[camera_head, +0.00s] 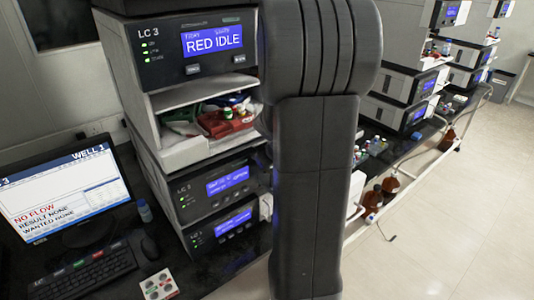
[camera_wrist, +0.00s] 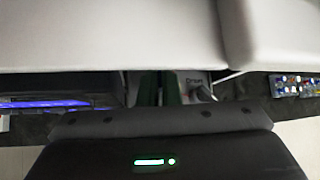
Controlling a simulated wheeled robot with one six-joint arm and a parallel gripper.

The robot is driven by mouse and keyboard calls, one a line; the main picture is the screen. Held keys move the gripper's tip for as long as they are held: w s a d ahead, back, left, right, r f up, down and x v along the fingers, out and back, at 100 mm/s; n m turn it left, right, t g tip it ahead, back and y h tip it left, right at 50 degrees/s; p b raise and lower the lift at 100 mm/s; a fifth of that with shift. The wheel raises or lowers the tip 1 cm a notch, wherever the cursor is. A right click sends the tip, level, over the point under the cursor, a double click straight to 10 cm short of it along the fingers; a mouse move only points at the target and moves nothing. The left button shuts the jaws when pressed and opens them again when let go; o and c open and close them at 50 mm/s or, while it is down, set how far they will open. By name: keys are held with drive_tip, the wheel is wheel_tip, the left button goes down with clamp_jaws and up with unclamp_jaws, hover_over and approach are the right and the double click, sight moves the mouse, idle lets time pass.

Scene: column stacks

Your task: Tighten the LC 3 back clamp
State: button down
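The LC 3 stack (camera_head: 119,72) stands left of centre in the head view. Its upper display reads "RED IDLE". Below it is an open bay (camera_head: 190,138) with red, green and white items too small to name. No back clamp can be made out; my dark arm covers the stack's right side. My gripper is hidden in the head view. In the wrist view, two dark green strips, which look like the fingers of my gripper (camera_wrist: 160,88), point at a narrow gap under large pale housings (camera_wrist: 110,35). Their tips and any contact are unclear.
A monitor (camera_head: 60,190) reading "NO FLOW" and a keyboard (camera_head: 82,273) sit at left. More stacks (camera_head: 405,85) and brown bottles (camera_head: 390,184) line the right; open floor lies beyond.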

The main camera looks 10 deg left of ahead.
idle(0.4)
drive_tip(key=c, duration=1.6)
unclamp_jaws()
drive_tip(key=p+v, duration=0.2)
drive_tip(key=v, duration=1.2)
drive_tip(key=shift+a, duration=0.1)
